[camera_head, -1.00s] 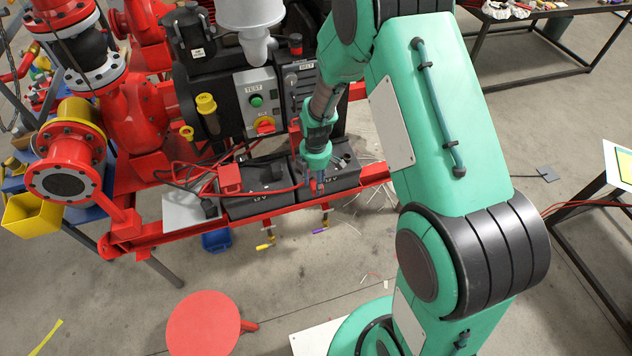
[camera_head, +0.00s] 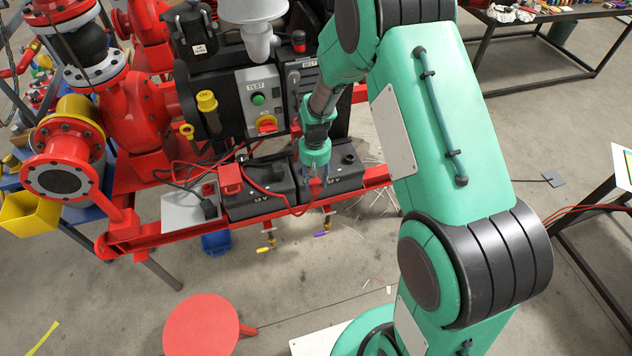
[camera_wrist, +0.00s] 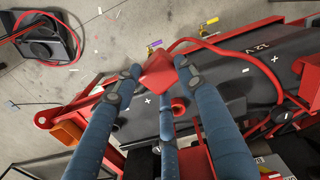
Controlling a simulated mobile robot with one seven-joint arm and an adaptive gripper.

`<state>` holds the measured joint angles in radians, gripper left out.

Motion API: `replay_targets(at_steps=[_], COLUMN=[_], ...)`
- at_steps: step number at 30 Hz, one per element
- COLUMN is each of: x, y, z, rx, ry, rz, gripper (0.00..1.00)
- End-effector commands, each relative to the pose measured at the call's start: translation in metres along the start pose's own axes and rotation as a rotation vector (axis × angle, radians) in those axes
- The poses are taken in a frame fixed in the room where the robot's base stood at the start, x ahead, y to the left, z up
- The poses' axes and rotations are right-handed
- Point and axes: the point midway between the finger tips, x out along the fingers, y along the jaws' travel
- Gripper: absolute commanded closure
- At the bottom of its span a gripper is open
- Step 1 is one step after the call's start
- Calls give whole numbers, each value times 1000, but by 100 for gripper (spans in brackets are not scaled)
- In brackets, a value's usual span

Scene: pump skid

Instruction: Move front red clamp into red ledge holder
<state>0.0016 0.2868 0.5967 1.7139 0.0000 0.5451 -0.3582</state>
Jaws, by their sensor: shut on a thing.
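My gripper (camera_head: 316,179) is over the right-hand black battery (camera_head: 338,177). It is shut on a red clamp (camera_wrist: 158,72), which sits between the blue fingers in the wrist view; a red cable runs from it. In the wrist view a short red post (camera_wrist: 178,105) on the battery stands apart from the clamp. A small red socket-like part (camera_head: 208,189) on the grey ledge plate (camera_head: 178,212) at the left looks like the red ledge holder; its opening is too small to make out. Another red clamp (camera_head: 230,178) sits on the left battery.
A black part (camera_head: 209,209) is on the same ledge plate. The red skid rail (camera_head: 150,240) runs in front of the batteries, with small valves (camera_head: 268,240) hanging below it. The control box (camera_head: 259,100) stands behind. A red round stool (camera_head: 200,325) is on the floor in front.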

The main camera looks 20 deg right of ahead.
Motion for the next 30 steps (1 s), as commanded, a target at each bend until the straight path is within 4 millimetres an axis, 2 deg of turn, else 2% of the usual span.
replay_targets(at_steps=[8, 10, 20, 30], x=[3, 0, -28, -56], y=[0, -4, -42, -100], z=[-10, -19, -89, -164], rx=[259, 308, 277, 193], ry=[3, 3, 7, 10], rz=[1, 0, 0, -1], gripper=[95, 95, 95, 95])
